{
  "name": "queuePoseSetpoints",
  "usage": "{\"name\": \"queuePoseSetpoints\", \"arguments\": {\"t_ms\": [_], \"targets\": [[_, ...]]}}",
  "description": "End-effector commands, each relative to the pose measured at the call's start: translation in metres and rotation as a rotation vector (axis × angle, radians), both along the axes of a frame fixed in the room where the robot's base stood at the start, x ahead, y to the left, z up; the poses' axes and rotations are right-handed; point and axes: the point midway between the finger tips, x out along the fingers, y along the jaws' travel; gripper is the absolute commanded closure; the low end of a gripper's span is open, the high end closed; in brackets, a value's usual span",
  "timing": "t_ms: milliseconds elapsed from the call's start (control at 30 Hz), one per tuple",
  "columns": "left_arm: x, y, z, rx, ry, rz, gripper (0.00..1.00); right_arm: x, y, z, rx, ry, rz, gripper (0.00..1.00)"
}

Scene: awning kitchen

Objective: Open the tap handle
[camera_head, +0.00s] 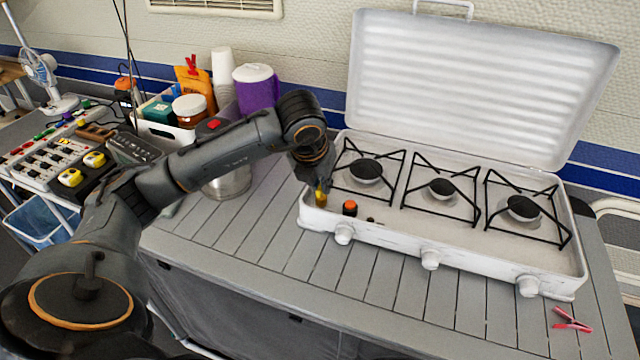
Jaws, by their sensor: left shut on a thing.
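My left gripper (315,180) reaches down at the left end of the white camping stove (328,213). It is shut on a small yellow piece (321,196) that looks like the tap handle. My gripper and wrist hide most of this piece, so its turn angle cannot be told. A small orange and black part (350,208) stands just to the right of it, apart from the gripper. My right gripper is not in view.
The stove's raised lid (480,85) stands behind three burners. Several white knobs (430,260) line its front. A pink clip (571,320) lies on the slatted table (240,250) at right. A metal pot (228,184) and a purple jug (256,92) stand behind my left arm.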

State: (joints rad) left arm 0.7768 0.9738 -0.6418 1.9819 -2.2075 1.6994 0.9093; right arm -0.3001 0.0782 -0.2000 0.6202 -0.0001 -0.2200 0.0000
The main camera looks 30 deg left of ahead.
Motion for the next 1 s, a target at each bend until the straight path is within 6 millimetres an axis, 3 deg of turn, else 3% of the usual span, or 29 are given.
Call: {"name": "queuePoseSetpoints", "arguments": {"t_ms": [467,500,600,1000], "targets": [[0.0009,0.0004,0.0016,0.000,-0.004,0.016,1.00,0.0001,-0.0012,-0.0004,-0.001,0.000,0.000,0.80],[0.0009,0.0004,0.0016,0.000,-0.004,0.016,0.82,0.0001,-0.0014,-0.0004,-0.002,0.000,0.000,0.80],[0.0007,0.0004,0.0014,0.000,-0.003,0.015,0.65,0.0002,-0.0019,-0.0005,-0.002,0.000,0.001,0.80],[-0.0018,-0.0005,0.0087,0.000,-0.004,0.013,0.65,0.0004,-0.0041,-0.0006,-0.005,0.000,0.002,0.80]]}}
